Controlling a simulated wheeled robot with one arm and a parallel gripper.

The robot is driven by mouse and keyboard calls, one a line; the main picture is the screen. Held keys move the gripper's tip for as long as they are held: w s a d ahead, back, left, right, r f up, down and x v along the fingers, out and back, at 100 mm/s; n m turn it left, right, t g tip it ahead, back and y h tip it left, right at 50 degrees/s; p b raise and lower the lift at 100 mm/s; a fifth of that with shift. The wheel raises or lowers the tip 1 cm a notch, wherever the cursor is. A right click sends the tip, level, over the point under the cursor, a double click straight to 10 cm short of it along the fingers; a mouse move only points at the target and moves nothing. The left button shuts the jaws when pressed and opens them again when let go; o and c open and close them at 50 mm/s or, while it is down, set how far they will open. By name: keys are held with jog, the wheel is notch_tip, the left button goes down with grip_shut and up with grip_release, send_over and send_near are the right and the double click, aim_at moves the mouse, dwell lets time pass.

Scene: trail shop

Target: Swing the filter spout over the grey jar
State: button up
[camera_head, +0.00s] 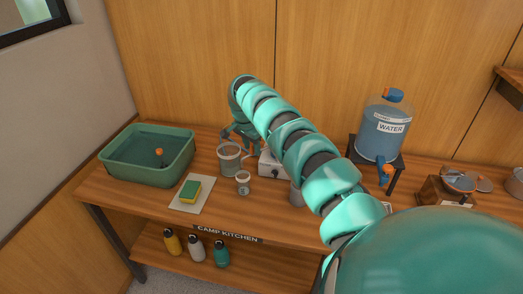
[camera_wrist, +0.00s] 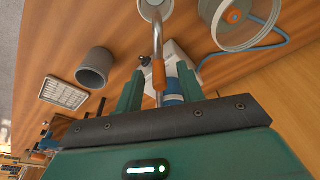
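The filter spout is a thin metal pipe (camera_wrist: 157,40) with an orange grip (camera_wrist: 158,73) in the wrist view. Its far end shows over a small white-rimmed cup (camera_wrist: 147,9). My gripper (camera_wrist: 160,92) has its two green fingers on either side of the pipe near the orange grip, with gaps visible, so it looks open. The grey jar (camera_wrist: 94,67) stands to the left of the spout, apart from it. In the head view the jar (camera_head: 296,194) is partly hidden by my arm. My gripper (camera_head: 238,137) is above the white filter box (camera_head: 272,168) and clear pitcher (camera_head: 229,160).
A blue hose (camera_wrist: 268,38) runs from the box past the pitcher. A green basin (camera_head: 150,158) and sponge (camera_head: 190,191) lie left. A water jug (camera_head: 383,130) on a stand is at right. A slotted white tray (camera_wrist: 64,93) lies by the jar.

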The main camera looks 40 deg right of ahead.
jog(key=shift+c, duration=0.5)
jog(key=c, duration=0.7)
jog(key=shift+s+d+r+p, duration=0.15)
jog(key=shift+s+p, duration=0.25)
jog(key=shift+s, duration=0.1)
jog(key=shift+s+d+r+p, duration=0.1)
jog(key=shift+s+p, duration=0.3)
jog(key=shift+s, duration=0.1)
jog(key=shift+s+a+p, duration=0.1)
jog(key=shift+s+p, duration=0.3)
jog(key=shift+p, duration=0.3)
jog(key=shift+s+f+p, duration=0.2)
jog(key=shift+s+p, duration=0.2)
jog(key=shift+s, duration=0.05)
jog(key=shift+s+r, duration=0.1)
